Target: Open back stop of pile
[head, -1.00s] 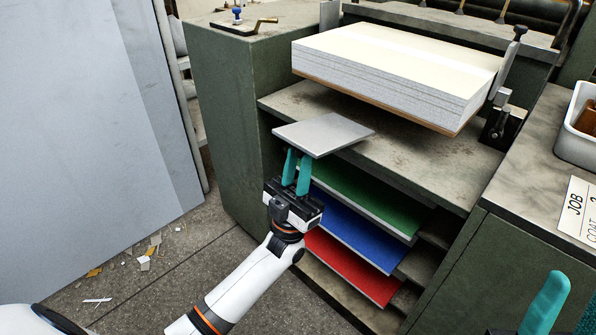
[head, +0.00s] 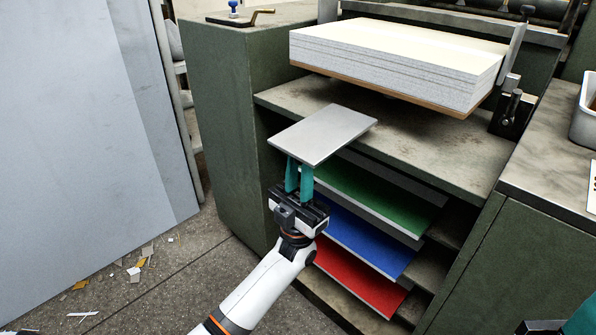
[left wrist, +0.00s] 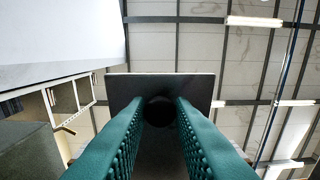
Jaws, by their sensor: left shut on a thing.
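A pile of pale greyboard (head: 400,55) lies on a brown board above the feeder shelf. An upright metal plate (head: 514,50) with a dark knob on top stands at the pile's right end, perhaps the back stop. My left gripper (head: 299,170) is in front of the shelf, away from the metal plate, and is shut on a flat grey plate (head: 323,135). In the left wrist view, a dark round part (left wrist: 160,110) shows between the fingers, against the plate. My right gripper (head: 580,320) is mostly cut off at the lower right; its jaws are unclear.
Green (head: 375,195), blue (head: 355,240) and red (head: 358,280) boards lie in the slots below the shelf (head: 440,150). A side counter (head: 550,165) with a white tray (head: 585,115) is at right. Scraps lie on the floor. A large grey panel (head: 75,150) stands at left.

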